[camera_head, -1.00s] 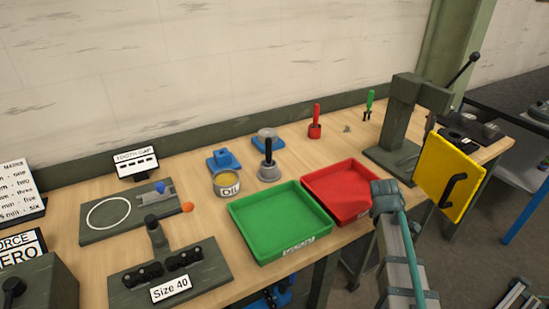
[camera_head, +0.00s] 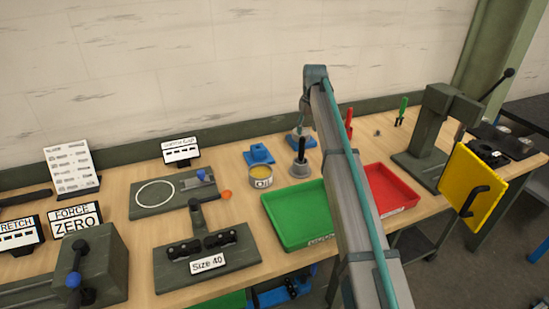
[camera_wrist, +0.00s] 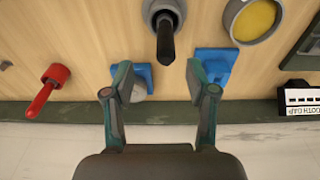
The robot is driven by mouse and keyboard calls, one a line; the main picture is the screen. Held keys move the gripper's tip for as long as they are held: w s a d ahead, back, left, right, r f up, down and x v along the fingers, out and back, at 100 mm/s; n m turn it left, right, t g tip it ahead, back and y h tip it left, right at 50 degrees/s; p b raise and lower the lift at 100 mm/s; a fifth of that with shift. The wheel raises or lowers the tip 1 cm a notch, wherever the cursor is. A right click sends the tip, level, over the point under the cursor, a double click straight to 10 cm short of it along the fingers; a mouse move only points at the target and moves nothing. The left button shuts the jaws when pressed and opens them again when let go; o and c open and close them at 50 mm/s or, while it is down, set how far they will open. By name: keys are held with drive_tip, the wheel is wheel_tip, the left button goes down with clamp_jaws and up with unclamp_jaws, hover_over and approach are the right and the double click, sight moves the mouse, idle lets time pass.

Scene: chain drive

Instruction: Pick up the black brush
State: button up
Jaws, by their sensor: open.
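The black brush (camera_head: 302,149) stands upright in a grey round holder (camera_head: 299,169) on the wooden bench, right of the oil can. In the wrist view the brush's black handle (camera_wrist: 165,42) points toward the space between my fingers. My gripper (camera_wrist: 160,68) is open and empty, one finger on either side of the handle's line. The handle end shows just beyond the fingertips, with no contact visible. In the head view my arm crosses in front of the bench, and its end is above and behind the brush.
The oil can (camera_wrist: 253,18) is beside the brush. Two blue blocks (camera_wrist: 215,62) (camera_wrist: 136,76) lie near my fingertips, one bearing a grey round part. A red-handled tool (camera_wrist: 45,92) stands farther left. Green (camera_head: 290,214) and red (camera_head: 392,190) trays sit in front.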

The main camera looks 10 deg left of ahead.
sight(301, 146)
drive_tip(key=shift+w+a+r, duration=0.25)
drive_tip(key=shift+w+a, duration=0.05)
drive_tip(key=shift+a, duration=0.25)
drive_tip(key=shift+a+f, duration=0.15)
drive_tip(key=shift+f, duration=0.1)
wheel_tip(301, 146, down, 4)
drive_tip(key=shift+w+f+p, duration=0.15)
drive_tip(key=shift+f+p, duration=0.05)
drive_tip(key=shift+p, duration=0.55)
drive_tip(key=shift+w+a+f+p, duration=0.15)
drive_tip(key=shift+f+p, duration=0.5)
drive_tip(key=shift+f, duration=0.8)
drive_tip(key=shift+w+a+f+p, duration=0.15)
drive_tip(key=shift+f+p, duration=0.5)
drive_tip(key=shift+f, duration=0.8)
clamp_jaws()
